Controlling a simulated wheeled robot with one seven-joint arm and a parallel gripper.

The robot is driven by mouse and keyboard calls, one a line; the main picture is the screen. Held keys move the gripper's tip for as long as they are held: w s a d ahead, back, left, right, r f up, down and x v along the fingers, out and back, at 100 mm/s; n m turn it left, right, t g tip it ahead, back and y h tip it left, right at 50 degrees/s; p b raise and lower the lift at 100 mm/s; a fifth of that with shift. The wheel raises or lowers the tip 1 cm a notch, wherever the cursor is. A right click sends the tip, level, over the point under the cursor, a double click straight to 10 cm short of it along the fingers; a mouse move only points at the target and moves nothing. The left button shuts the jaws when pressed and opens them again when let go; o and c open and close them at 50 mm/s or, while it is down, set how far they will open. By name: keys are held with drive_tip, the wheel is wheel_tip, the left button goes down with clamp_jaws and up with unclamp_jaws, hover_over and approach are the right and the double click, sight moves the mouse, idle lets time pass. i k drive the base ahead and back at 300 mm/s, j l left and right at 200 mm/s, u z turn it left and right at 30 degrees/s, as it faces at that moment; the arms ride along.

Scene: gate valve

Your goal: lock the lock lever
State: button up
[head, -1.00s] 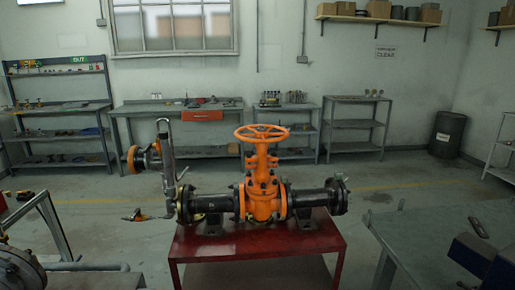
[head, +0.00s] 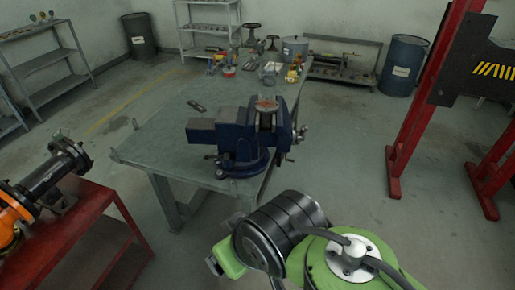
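The gate valve assembly is cut off at the left edge of the head view; part of its orange body (head: 10,222) and its black flanged pipe end (head: 55,172) show on a red stand (head: 75,225). Its handwheel is out of frame. I cannot pick out the lock lever with certainty. A blue bench vise (head: 245,140) with small handles low on its sides stands on a grey workbench (head: 150,145). My green and black arm fills the bottom middle, in front of the bench. I cannot make out my gripper's fingers in this view.
A small dark tool (head: 197,105) lies on the bench, and cans and bottles crowd its far end. A red post frame (head: 430,110) stands at the right. A blue drum (head: 404,65) stands at the back. Floor is open between bench and red frame.

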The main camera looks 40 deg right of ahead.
sight(226, 156)
drive_tip(key=z, duration=0.65)
drive_tip(key=i+j+u, duration=0.25)
drive_tip(key=j, duration=0.25)
drive_tip(key=i+j+u, duration=0.2)
drive_tip(key=i+j, duration=0.25)
